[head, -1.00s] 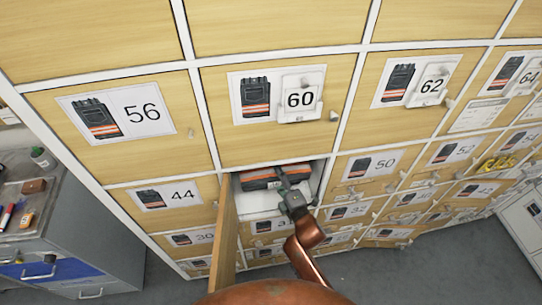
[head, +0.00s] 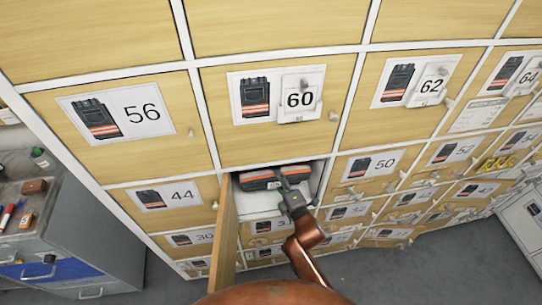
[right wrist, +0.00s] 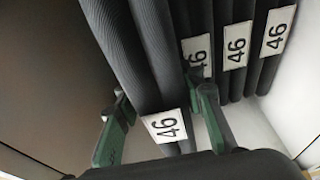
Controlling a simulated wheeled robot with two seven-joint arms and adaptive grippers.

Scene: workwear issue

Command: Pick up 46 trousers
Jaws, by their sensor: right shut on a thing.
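Dark folded trousers with orange and pale bands (head: 258,180) lie in the open compartment below the door marked 60 in the head view. In the right wrist view, several dark rolls stand side by side, each with a white tag reading 46. My right gripper (head: 284,181) reaches into the compartment. In the right wrist view its green fingers (right wrist: 162,108) stand on either side of the nearest 46 trousers (right wrist: 155,75), shut on them, with the tag between the fingers. The trousers are still inside the compartment, beside the others. My left gripper is not in view.
The open wooden door (head: 226,225) stands out to the left of my right arm. Closed, numbered doors surround the compartment, including 44 (head: 168,196) and 50 (head: 372,164). A grey cabinet with small items (head: 70,235) stands at the left.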

